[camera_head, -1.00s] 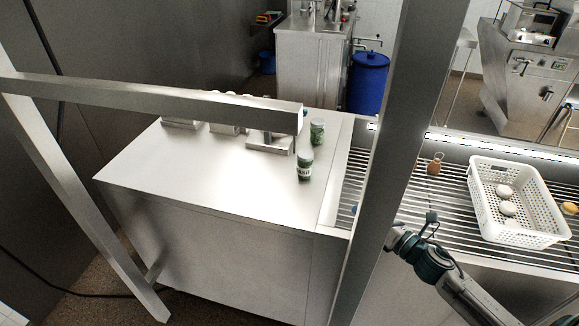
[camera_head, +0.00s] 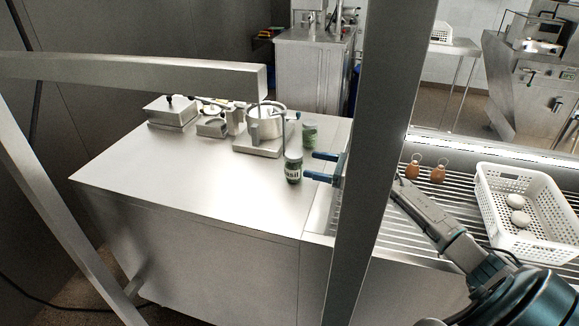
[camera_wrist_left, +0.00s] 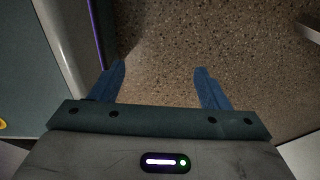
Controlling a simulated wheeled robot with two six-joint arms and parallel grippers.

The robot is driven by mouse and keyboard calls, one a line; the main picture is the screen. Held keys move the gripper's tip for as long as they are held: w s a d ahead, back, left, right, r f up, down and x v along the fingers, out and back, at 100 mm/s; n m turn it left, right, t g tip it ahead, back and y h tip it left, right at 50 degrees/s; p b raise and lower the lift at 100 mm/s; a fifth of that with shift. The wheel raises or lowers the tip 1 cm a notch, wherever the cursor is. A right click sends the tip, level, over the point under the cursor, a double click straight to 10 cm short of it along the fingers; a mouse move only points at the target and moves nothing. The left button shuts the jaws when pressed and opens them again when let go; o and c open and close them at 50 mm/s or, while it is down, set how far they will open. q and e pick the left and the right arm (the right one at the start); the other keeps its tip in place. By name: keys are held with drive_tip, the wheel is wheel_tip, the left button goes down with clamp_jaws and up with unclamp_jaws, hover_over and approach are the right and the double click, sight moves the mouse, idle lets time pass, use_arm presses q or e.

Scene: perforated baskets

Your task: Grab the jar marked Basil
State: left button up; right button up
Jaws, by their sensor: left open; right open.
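A green jar (camera_head: 293,167) with a pale lid stands upright near the right edge of the steel counter. Part of its label shows, ending in "sil". A second green jar (camera_head: 310,133) stands behind it, its label not readable. My right gripper (camera_head: 322,168) is open, its two blue fingers pointing left at the nearer jar. The lower fingertip is close beside that jar; I cannot tell if it touches. A steel post hides part of the right gripper and wrist. My left gripper (camera_wrist_left: 160,85) is open and empty above a speckled floor in the left wrist view.
A steel post (camera_head: 380,120) stands before the right arm, and a horizontal bar (camera_head: 130,75) crosses at left. Steel equipment (camera_head: 262,135) stands on the counter (camera_head: 160,180). A white perforated basket (camera_head: 525,215) with pale round items sits on the slatted rack at right.

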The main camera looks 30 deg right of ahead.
sight(294, 160)
drive_tip(key=shift+w+a+r, duration=0.1)
drive_tip(key=shift+w+a, duration=0.25)
drive_tip(key=shift+w, duration=0.2)
drive_tip(key=shift+w+a, duration=0.25)
drive_tip(key=shift+w, duration=0.15)
drive_tip(key=shift+w+a+p, duration=0.15)
drive_tip(key=shift+p, duration=0.35)
drive_tip(key=p+x, duration=0.2)
drive_tip(key=x, duration=0.2)
drive_tip(key=shift+a+r+p, duration=0.1)
drive_tip(key=shift+a+p, duration=0.05)
drive_tip(key=shift+p, duration=0.15)
drive_tip(key=shift+w+a, duration=0.15)
use_arm(q)
drive_tip(key=r, duration=0.3)
drive_tip(key=shift+s+d+r, duration=0.25)
drive_tip(key=shift+s+r, duration=0.05)
use_arm(e)
drive_tip(key=shift+f, duration=0.2)
drive_tip(key=shift+c, duration=0.5)
use_arm(q)
drive_tip(key=shift+w+a, duration=0.15)
drive_tip(key=shift+w, duration=0.1)
use_arm(e)
drive_tip(key=c, duration=1.1)
